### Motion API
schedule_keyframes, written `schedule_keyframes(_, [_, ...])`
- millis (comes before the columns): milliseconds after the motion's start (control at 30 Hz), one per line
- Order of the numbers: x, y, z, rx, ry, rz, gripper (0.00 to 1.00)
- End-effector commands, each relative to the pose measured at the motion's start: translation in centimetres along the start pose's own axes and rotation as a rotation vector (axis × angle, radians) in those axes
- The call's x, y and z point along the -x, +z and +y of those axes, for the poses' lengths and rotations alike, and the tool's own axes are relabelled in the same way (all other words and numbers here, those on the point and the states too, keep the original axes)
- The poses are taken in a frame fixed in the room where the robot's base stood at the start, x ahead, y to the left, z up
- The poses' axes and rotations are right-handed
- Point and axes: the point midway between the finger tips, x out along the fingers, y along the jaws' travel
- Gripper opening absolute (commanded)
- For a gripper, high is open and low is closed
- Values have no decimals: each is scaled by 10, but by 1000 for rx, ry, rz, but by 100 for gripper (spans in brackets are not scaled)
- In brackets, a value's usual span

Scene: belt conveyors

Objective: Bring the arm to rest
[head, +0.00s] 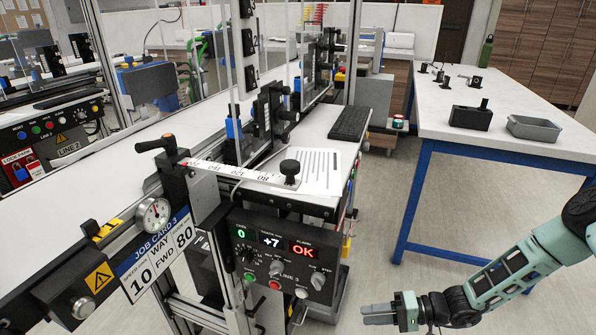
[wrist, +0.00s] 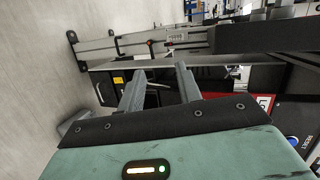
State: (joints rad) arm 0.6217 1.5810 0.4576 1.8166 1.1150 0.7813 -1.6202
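My arm (head: 510,270) reaches in from the right edge of the head view, its teal and black links bent down to the left. My gripper (head: 366,314) is low at the bottom of that view, over the floor, pointing left. It is to the right of the conveyor's control box and apart from it. In the wrist view my gripper (wrist: 158,78) shows two grey fingers spread apart with nothing held between them. Conveyor framework lies beyond the fingers there.
The conveyor (head: 110,190) runs along the left, with the Line 3 control box (head: 283,262) at its near end showing a lit OK. A white-topped bench (head: 470,140) with blue legs holds a grey tray (head: 534,128) and a black block (head: 470,118). Floor (head: 375,240) between them is clear.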

Motion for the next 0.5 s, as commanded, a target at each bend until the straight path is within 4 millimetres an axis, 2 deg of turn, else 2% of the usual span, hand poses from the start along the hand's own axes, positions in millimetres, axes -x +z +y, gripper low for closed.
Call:
schedule_keyframes(33, [1, 0, -15, 14, 16, -41, 35])
schedule_keyframes(167, [0, 6, -54, 35, 69, -160, 35])
schedule_keyframes(267, [0, 16, -95, 60, 137, -277, 35])
schedule_keyframes(500, [4, 52, -188, 133, 359, -524, 35])
